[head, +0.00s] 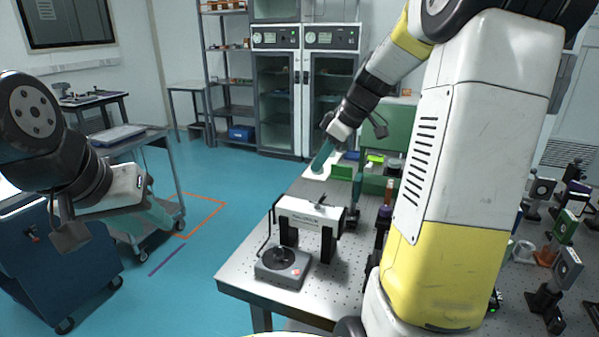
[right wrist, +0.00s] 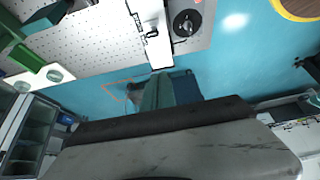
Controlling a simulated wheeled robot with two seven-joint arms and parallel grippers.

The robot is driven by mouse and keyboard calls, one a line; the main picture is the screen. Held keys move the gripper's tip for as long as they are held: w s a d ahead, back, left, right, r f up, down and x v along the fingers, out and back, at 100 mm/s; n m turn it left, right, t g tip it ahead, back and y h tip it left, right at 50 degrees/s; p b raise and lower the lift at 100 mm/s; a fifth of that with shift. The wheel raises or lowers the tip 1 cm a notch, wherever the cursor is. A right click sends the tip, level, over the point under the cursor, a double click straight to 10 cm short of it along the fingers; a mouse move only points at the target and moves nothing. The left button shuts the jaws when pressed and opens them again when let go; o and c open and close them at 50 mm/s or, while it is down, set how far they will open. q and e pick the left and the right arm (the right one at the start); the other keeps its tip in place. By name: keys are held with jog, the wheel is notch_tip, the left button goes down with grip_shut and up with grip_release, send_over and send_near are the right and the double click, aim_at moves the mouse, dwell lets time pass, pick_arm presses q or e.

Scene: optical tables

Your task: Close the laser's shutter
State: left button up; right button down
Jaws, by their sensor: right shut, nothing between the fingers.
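The laser (head: 310,212) is a white box on black legs near the front left corner of the perforated table. A small dark lever (head: 321,201) stands on its top; I cannot tell whether the shutter is open. In the right wrist view the laser (right wrist: 147,14) is at the top, with the lever (right wrist: 152,33) near its end. My right gripper (head: 320,164) is shut and empty, above and beyond the laser, apart from it. Its teal fingers also show in the right wrist view (right wrist: 165,92). My left gripper (head: 158,217) is over the floor at the left, away from the table; its jaw opening is unclear.
A grey control box (head: 283,267) with a black knob sits in front of the laser, with a cable beside it. Optical mounts stand behind and right of the laser. A green box (head: 398,125) is at the back. My right arm hides part of the table.

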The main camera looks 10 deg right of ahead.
jog(key=s+d+r, duration=0.2)
jog(key=d+r, duration=0.1)
jog(key=shift+s+d+r, duration=0.1)
jog(key=shift+r, duration=0.1)
jog(key=s+a+m+t+h, duration=0.1)
jog(key=s+a+m, duration=0.3)
jog(key=s, duration=0.5)
jog(key=s+a+m+t+h, duration=0.1)
jog(key=s+a+m, duration=0.4)
jog(key=s, duration=0.5)
jog(key=shift+a+f+m+t+h, duration=0.3)
jog(key=shift+f+m+t, duration=0.15)
jog(key=shift+m, duration=0.35)
